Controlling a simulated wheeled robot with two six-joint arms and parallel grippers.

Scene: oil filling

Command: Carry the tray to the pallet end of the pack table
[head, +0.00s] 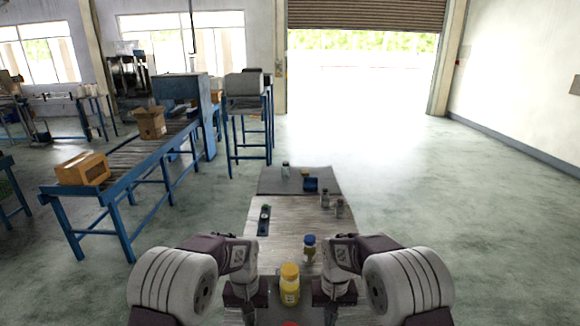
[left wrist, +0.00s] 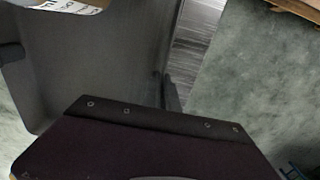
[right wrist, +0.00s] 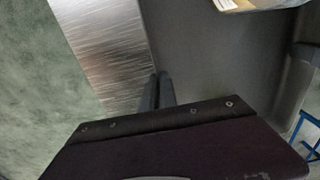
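The dark grey tray (head: 268,298) is close in front of me at the near end of the metal-topped pack table (head: 280,228). It holds a yellow bottle (head: 290,284), and a red item shows at the bottom edge. My left gripper (head: 243,290) and right gripper (head: 334,290) are at opposite sides of the tray. In the left wrist view the tray wall (left wrist: 100,60) runs down to the closed-together fingers; the right wrist view shows the same at the other wall (right wrist: 215,65). Whether the tray touches the table is not clear.
A blue-capped bottle (head: 309,249), small grey bottles (head: 325,199) and a dark holder (head: 264,219) stand on the table. A dark mat (head: 270,178) at its far end bears a blue box (head: 311,184). A conveyor with cartons (head: 83,168) is left; the right floor is clear.

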